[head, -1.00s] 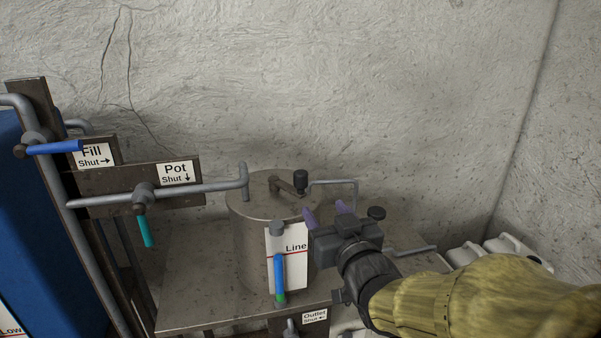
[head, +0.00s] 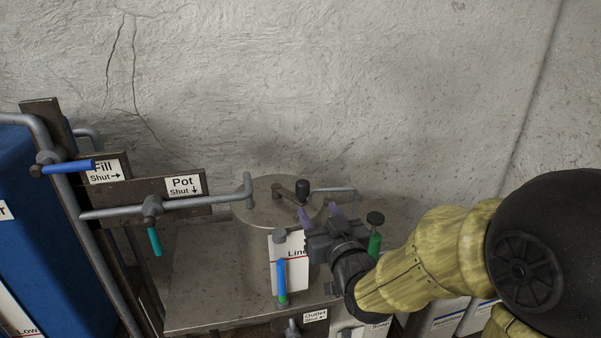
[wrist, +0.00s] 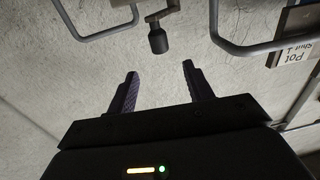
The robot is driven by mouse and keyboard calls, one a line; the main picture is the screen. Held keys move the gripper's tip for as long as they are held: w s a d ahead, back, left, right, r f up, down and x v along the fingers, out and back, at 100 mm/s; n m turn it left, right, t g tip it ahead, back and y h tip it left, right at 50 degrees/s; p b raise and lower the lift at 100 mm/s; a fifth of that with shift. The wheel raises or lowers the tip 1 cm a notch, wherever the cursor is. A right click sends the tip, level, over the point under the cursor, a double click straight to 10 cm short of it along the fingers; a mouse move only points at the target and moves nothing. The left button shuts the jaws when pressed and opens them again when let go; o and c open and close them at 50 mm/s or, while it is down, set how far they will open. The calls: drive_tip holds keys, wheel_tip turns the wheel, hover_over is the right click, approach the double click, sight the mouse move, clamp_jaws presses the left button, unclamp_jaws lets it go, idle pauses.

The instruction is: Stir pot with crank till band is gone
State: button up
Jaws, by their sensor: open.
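The metal pot (head: 262,225) stands on a steel bench. Its crank (head: 291,193) lies across the lid and ends in a dark upright knob (head: 302,188). The knob also shows in the wrist view (wrist: 158,41), beyond the fingertips and roughly between them. My gripper (head: 318,212) is open and empty, with purple fingers at the pot's right front, apart from the knob. The sight tube (head: 282,272) in front of the pot shows a blue band above a green one. The Line label (head: 290,246) beside it is partly covered by my gripper.
Pipes with a blue Fill handle (head: 70,167) and a teal Pot handle (head: 155,241) stand at left. A bent pipe (head: 335,190) rises behind the knob. A green handle (head: 375,243) is by my wrist. White containers (head: 445,318) stand low at right.

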sight(300, 182)
drive_tip(key=p+x, duration=0.6)
drive_tip(key=x, duration=0.8)
drive_tip(key=shift+s+f+p, duration=0.1)
drive_tip(key=shift+p, duration=0.25)
drive_tip(key=shift+c, duration=0.4)
clamp_jaws()
